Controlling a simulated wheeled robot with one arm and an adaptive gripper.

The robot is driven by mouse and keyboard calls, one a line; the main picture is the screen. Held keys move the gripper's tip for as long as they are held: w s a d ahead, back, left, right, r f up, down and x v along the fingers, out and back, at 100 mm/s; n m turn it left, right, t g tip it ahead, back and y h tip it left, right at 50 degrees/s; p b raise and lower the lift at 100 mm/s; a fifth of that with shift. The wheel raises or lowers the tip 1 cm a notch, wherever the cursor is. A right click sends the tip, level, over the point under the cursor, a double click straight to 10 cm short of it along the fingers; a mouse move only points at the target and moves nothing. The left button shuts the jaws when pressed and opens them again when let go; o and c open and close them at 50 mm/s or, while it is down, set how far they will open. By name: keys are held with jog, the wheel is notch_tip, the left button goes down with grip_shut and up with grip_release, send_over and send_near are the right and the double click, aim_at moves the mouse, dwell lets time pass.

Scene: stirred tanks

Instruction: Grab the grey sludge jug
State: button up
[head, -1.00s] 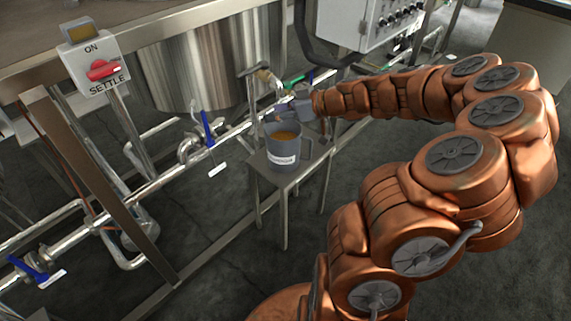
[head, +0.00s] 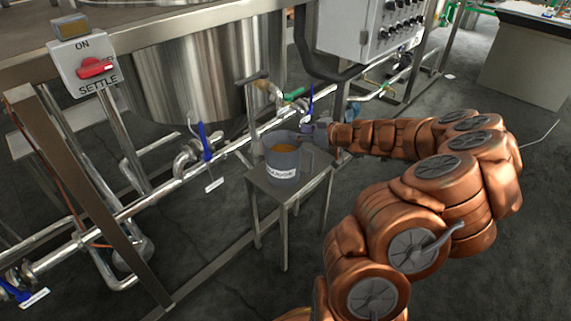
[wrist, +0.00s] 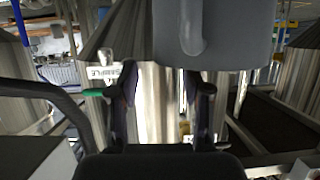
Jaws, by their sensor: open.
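The grey sludge jug (head: 283,172) stands upright on a small metal stand (head: 262,186). It has a white label and brown contents, and its handle is on the right side. My gripper (head: 297,137) is just behind the jug's rim in the head view, partly hidden by it. In the wrist view the grey jug (wrist: 238,35) fills the top right, with its handle facing the camera. My gripper (wrist: 160,85) is open there, with empty space between its fingers and the jug above their tips. I cannot tell whether they touch.
A steel tank (head: 200,75) and a pipe with blue-handled valves (head: 206,143) run behind and left of the stand. A green-handled tap (head: 291,94) is close behind my gripper. A settle switch box (head: 90,68) is at the left. The floor in front is clear.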

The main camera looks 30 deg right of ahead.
aim_at(286, 136)
jog(key=w+f, duration=0.1)
jog(key=w+a, duration=0.1)
jog(key=w+f+b, duration=0.1)
jog(key=shift+w+a+f, duration=0.1)
jog(key=shift+a+f, duration=0.25)
jog(key=shift+w+a+f, duration=0.1)
jog(key=shift+w+f, duration=0.05)
jog(key=shift+w, duration=0.4)
grip_shut()
